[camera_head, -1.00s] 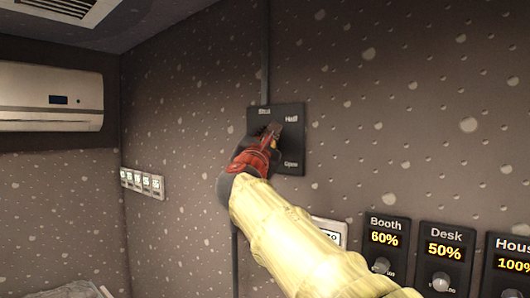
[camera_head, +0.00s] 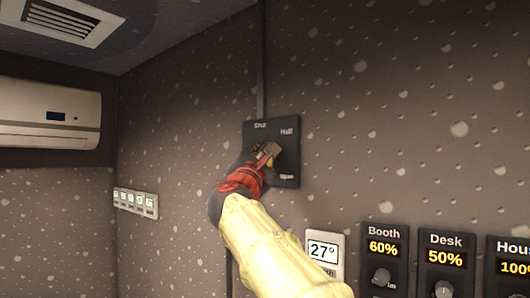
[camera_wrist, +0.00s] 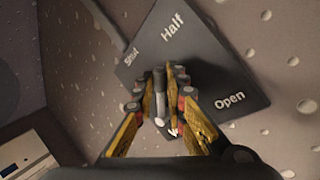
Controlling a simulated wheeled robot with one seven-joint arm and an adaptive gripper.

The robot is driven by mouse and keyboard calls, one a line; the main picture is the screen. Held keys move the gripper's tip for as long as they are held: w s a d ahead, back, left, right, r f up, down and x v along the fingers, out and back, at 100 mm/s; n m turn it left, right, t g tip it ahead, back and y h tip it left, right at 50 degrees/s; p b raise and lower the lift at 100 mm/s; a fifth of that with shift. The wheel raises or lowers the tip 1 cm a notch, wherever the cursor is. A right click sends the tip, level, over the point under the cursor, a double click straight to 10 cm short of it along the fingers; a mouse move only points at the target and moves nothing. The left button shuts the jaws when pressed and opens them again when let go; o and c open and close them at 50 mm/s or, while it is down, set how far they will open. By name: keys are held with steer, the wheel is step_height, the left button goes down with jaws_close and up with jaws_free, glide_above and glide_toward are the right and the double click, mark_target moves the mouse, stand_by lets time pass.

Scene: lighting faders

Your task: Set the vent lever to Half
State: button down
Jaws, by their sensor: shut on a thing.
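The vent panel (camera_head: 287,160) is a dark square plate on the speckled wall, marked Shut at its top left, Half at its top right and Open at its bottom right. It also shows in the wrist view (camera_wrist: 205,60), tilted. The vent lever (camera_wrist: 159,82) is a short grey rod at the panel, between my fingers. My gripper (camera_head: 268,153), red with a pale yellow arm behind it, is in front of the panel. In the wrist view my gripper (camera_wrist: 161,88) is shut on the lever. The fingers partly hide the lever, so its exact setting is unclear.
Below right are a thermostat (camera_head: 323,250) reading 27° and dimmer units for Booth (camera_head: 383,272), Desk (camera_head: 443,280) and House (camera_head: 508,285). A small row of switches (camera_head: 135,203) and an air conditioner (camera_head: 45,115) are at left. The wall around the panel is mostly clear.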

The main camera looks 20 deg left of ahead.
steer(key=c, duration=1.8)
jaws_free()
steer(key=shift+s, duration=0.1)
steer(key=v, duration=1.1)
steer(key=shift+s+f, duration=0.25)
steer(key=shift+s, duration=0.1)
